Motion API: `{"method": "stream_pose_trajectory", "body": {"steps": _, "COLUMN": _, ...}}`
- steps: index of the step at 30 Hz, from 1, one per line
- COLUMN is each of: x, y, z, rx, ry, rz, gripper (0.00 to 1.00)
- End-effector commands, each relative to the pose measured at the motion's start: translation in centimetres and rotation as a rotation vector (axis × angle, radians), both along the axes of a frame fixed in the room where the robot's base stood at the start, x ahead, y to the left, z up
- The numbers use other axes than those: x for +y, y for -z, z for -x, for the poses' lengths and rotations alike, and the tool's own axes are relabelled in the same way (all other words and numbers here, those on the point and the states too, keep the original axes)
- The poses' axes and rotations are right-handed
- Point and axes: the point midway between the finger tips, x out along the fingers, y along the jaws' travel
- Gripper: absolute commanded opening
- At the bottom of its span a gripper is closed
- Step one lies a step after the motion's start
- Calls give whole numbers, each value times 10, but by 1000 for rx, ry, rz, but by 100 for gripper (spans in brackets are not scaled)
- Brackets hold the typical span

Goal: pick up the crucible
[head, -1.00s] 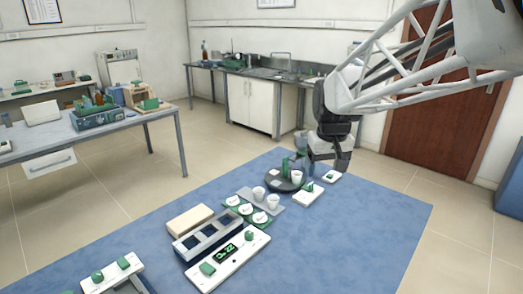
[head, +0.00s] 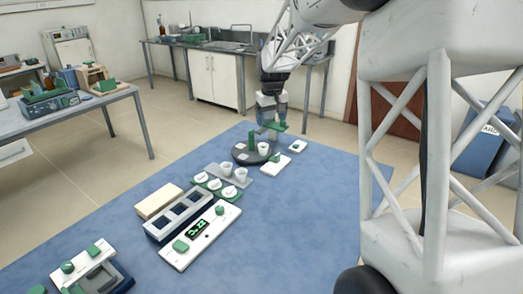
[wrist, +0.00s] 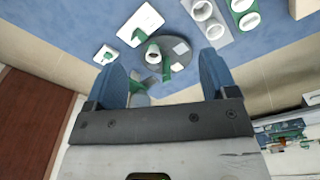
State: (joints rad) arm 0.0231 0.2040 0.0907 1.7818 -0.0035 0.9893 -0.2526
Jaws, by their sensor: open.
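A white cup-shaped crucible (head: 264,149) stands upright on a round dark disc (head: 240,157), beside a green upright piece (head: 252,141). The same crucible shows in the wrist view (wrist: 153,55). Two more white crucibles (head: 225,170) (head: 241,174) stand on a grey tray to the left and nearer. My gripper (head: 270,114) is beyond and above the disc, apart from the crucible. In the wrist view my gripper (wrist: 163,72) has its two blue fingers wide apart, with nothing held. The disc and crucible appear beyond the fingertips.
White plates with green tops (head: 275,165) (head: 298,146) lie right of the disc. A green tray with several white round pieces (head: 230,190) and a panel with a green display (head: 201,228) stand nearer. The blue mat's right side (head: 310,200) is clear.

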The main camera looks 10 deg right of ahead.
Motion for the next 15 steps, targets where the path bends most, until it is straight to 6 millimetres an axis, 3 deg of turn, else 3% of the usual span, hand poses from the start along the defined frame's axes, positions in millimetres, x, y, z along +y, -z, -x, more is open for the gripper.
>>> {"method": "stream_pose_trajectory", "body": {"steps": 15, "x": -6, "y": 77, "z": -116, "rx": 40, "ry": -62, "rz": 1, "gripper": 79}}
